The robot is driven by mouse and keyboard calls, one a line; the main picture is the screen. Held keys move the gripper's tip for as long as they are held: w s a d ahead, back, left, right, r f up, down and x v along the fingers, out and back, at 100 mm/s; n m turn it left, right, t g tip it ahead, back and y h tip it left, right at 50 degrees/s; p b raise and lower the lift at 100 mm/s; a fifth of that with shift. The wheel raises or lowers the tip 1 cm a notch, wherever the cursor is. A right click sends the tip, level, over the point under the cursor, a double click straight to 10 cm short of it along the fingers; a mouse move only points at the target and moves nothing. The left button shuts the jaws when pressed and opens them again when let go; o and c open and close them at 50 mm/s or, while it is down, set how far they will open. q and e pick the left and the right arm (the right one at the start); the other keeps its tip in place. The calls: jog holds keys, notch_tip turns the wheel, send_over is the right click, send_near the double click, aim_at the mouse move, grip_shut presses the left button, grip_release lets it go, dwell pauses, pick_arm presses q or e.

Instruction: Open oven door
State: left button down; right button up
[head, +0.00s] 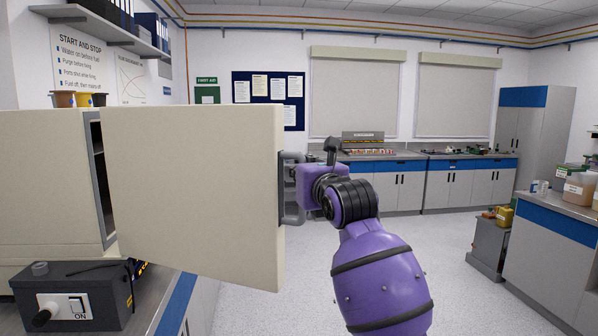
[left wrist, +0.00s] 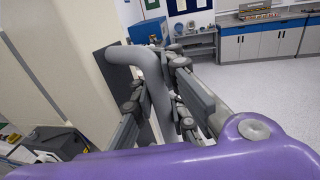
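The oven (head: 45,180) is a cream box at the left. Its cream door (head: 190,185) stands swung well out from the body, with part of the dark interior (head: 100,175) showing in the gap. A grey bar handle (head: 293,218) is on the door's right edge. My left gripper (head: 300,186) is at the handle, partly hidden behind the door edge. In the left wrist view the handle (left wrist: 152,75) passes between the two fingers of the left gripper (left wrist: 158,88), which look closed around it. My right gripper is not in view.
A dark control box (head: 72,295) with an ON switch stands on the bench below the oven. Pots (head: 77,99) stand on top of the oven. Blue-and-grey counters (head: 460,185) line the back and right. The pale floor (head: 270,310) beyond the door is mostly clear.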

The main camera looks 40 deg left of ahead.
pick_arm(q)
jog(key=shift+w+d+f+t, duration=0.1)
jog(key=shift+w+d+t, duration=0.2)
jog(key=shift+w+d, duration=0.1)
jog(key=c, duration=1.7)
grip_release()
jog(key=shift+w+d, duration=0.15)
jog(key=shift+d, duration=0.15)
jog(key=v, duration=0.7)
jog(key=shift+s+a, duration=0.1)
jog(key=shift+s, duration=0.2)
